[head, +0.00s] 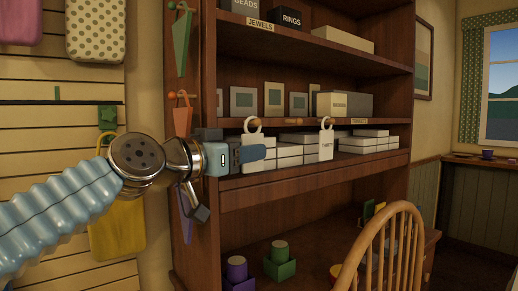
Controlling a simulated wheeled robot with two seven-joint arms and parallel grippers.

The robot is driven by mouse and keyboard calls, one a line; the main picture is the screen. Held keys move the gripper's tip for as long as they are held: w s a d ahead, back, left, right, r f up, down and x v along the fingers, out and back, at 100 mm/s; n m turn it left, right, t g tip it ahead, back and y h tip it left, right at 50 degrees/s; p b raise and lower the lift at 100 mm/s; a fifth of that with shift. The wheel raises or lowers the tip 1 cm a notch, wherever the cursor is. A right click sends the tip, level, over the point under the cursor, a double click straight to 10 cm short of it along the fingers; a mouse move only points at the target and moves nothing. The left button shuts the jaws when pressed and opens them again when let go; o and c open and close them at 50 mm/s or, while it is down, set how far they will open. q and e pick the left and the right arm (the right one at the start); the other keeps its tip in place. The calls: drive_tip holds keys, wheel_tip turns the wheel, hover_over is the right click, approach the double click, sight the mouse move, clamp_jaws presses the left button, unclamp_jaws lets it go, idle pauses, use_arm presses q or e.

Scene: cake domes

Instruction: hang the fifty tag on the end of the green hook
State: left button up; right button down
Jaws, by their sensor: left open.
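My left gripper (254,153) reaches in from the left, in front of the lower shelf. It is open, and its fingertips are over the left white tag (253,127), whose ring top shows above them. I cannot tell whether they touch it, and its lettering is hidden. A second white tag (326,147) hangs to the right with its ring up; its small dark word is too blurred to read surely. A small green piece (57,93) on the slatted wall may be the green hook, but I cannot tell. My right gripper is out of view.
White boxes (365,143) fill the lower shelf behind the tags. Green (181,44) and orange (183,117) pieces hang on the cabinet's left side, near my arm.

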use_arm(q)
clamp_jaws()
drive_tip(key=shift+r, duration=0.1)
